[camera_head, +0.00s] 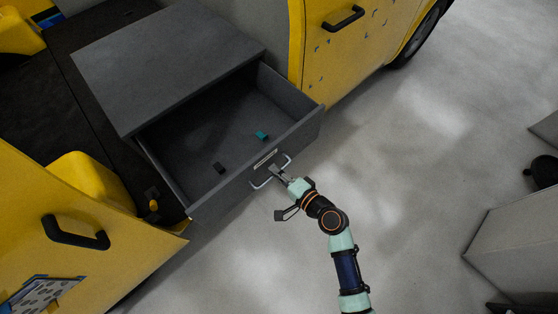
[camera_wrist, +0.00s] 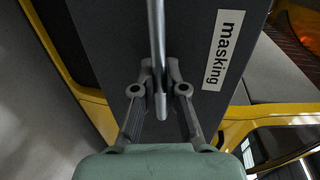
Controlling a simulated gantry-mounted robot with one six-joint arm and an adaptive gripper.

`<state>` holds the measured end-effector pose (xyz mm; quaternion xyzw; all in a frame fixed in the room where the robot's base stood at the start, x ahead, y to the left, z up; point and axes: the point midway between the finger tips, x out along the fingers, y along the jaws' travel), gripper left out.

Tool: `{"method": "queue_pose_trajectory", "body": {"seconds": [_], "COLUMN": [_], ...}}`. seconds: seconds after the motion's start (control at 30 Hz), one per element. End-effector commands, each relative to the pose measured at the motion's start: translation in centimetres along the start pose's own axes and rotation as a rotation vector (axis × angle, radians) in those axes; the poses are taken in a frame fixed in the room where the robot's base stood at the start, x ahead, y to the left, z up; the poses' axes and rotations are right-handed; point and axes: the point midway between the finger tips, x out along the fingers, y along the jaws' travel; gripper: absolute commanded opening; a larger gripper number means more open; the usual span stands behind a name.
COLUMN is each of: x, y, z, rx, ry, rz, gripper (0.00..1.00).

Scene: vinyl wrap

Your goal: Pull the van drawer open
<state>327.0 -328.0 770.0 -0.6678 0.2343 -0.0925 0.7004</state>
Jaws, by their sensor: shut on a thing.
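The van drawer (camera_head: 212,170) is a dark grey drawer pulled well out of its grey cabinet (camera_head: 165,62). Its inside shows, with a small teal item (camera_head: 262,136) and a small dark item (camera_head: 219,168) on the bottom. A metal bar handle (camera_head: 262,184) is on the drawer front. My gripper (camera_head: 280,174) is at the handle. In the wrist view my gripper (camera_wrist: 160,92) has its fingers on both sides of the handle bar (camera_wrist: 157,50) and is shut on it. A white label reading "masking" (camera_wrist: 223,50) is on the drawer front beside the handle.
Yellow van doors with black handles stand at left (camera_head: 75,232) and at upper right (camera_head: 343,18). The grey floor (camera_head: 420,170) to the right of the drawer is clear. Grey box-like furniture (camera_head: 515,245) stands at the far right.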

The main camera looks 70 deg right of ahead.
Motion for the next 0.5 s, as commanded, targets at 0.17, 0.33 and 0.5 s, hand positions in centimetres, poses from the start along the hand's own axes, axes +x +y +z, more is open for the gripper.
{"method": "queue_pose_trajectory", "body": {"seconds": [0.17,0.33,0.5], "x": [-0.48,-0.53,-0.51], "y": [0.07,0.08,0.07], "z": [0.44,0.49,0.49], "rx": [-0.002,-0.002,-0.002], "ry": [-0.010,-0.011,-0.011], "rz": [-0.001,-0.001,-0.001], "gripper": [0.00,0.00,0.00]}}
